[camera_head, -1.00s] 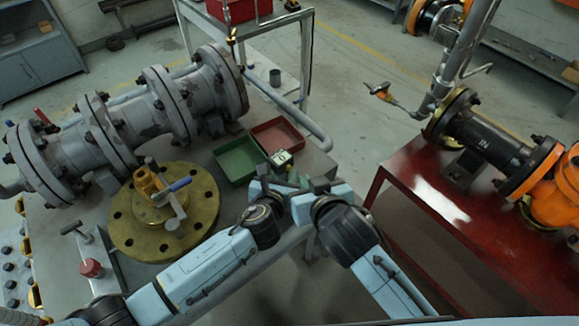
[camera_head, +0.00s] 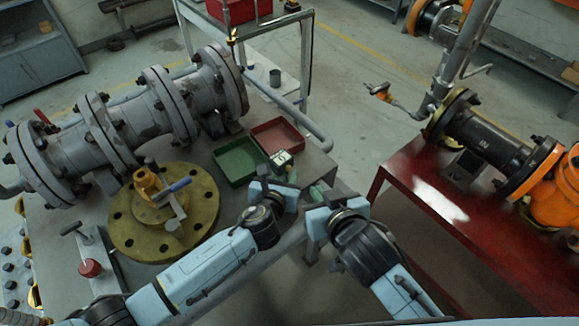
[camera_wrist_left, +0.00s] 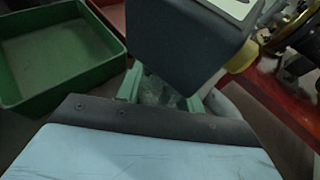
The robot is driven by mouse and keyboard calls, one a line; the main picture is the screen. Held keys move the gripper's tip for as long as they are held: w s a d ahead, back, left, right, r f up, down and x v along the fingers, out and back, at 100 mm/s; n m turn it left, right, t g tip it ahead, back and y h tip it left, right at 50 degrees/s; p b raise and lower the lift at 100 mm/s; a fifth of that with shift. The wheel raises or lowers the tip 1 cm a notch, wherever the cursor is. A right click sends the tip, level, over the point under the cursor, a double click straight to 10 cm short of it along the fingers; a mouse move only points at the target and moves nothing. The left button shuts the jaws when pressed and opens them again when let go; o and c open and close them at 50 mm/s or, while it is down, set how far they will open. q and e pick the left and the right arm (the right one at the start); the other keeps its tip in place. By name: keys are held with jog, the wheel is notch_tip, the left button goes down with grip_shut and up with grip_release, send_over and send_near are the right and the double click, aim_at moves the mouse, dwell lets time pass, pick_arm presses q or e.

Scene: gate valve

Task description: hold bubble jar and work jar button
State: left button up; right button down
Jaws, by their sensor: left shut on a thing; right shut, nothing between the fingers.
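The bubble jar shows as a dark, boxy head with a pale top (camera_head: 281,158) above the bench, near the red and green trays. In the left wrist view the dark head (camera_wrist_left: 185,40) fills the upper middle, and a yellow knob, perhaps the button (camera_wrist_left: 241,57), sticks out on its right. My left gripper (camera_wrist_left: 160,95) is shut on the jar; a murky, see-through part shows between its green fingers, below the head. The left gripper's jaw is partly hidden in the head view. My right gripper (camera_head: 320,192) is shut and empty, to the right of the jar and apart from it.
A green tray (camera_head: 219,178) and a red tray (camera_head: 297,147) lie on the bench just behind. A brass flange (camera_head: 122,233) and a large grey pipe valve (camera_head: 140,128) stand left. A red table (camera_head: 400,172) with an orange valve is right; floor shows between.

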pick_arm(q)
jog(key=o, duration=1.2)
jog(key=shift+s, duration=0.1)
